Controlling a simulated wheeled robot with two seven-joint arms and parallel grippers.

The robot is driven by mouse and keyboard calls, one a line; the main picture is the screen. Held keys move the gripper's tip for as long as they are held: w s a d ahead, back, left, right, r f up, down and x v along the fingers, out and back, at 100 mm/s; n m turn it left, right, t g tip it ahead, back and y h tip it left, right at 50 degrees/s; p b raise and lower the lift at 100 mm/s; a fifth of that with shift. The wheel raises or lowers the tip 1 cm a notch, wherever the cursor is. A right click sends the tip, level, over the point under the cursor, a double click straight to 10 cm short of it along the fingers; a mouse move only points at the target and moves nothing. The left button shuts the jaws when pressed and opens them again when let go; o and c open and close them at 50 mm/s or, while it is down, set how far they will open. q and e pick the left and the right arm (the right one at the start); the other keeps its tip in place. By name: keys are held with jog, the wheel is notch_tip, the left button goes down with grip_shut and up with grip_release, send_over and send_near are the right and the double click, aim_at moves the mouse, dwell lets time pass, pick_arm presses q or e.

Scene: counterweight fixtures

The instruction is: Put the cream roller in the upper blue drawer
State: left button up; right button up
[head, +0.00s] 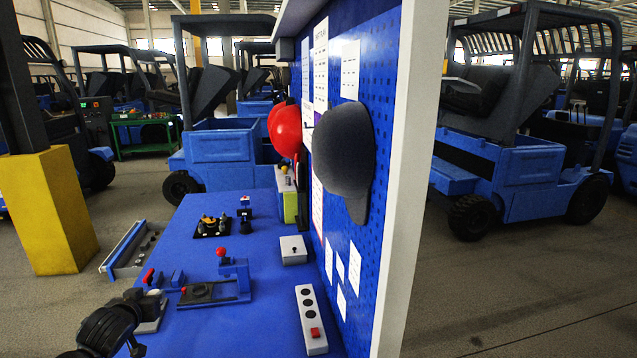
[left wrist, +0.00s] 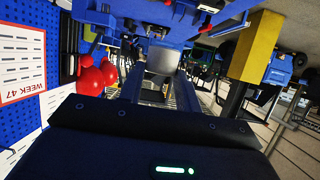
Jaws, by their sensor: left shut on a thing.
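My left gripper (head: 128,343) is at the lower left of the head view, beside the near left edge of the blue bench. Its dark body (left wrist: 160,140) fills the bottom of the left wrist view. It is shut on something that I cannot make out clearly. A pale grey, rounded thing (left wrist: 166,58) shows just beyond the gripper body in the left wrist view; I cannot tell whether it is the cream roller. My right gripper is not in view.
The blue bench (head: 205,330) carries a red-knobbed fixture (head: 222,285), a white box (head: 293,250) and a white strip with a red switch (head: 311,318). A pegboard (head: 372,225) with a dark cap (head: 343,150) bounds it on the right. A yellow post (head: 55,210) stands left.

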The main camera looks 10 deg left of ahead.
pick_arm(q)
jog(key=s+d+r+m+h, duration=0.1)
jog(key=d+r, duration=0.4)
jog(key=d, duration=0.4)
jog(key=s+d+r+m+h, duration=0.1)
jog(key=d+r, duration=0.4)
jog(key=d, duration=0.5)
jog(key=s+d+r+m+h, duration=0.1)
jog(key=s+d+r, duration=0.2)
jog(key=d, duration=0.6)
notch_tip(320, 180, up, 2)
jog(key=shift+s+d+r+t+h, duration=0.15)
jog(key=shift+d+t+h, duration=0.15)
jog(key=shift+t, duration=0.1)
jog(key=s+d+f+m+g+h, duration=0.1)
jog(key=s+d+f+m+h, duration=0.5)
jog(key=s+d+f, duration=0.5)
jog(key=d+f, duration=0.2)
jog(key=d, duration=0.2)
jog(key=shift+g, duration=0.4)
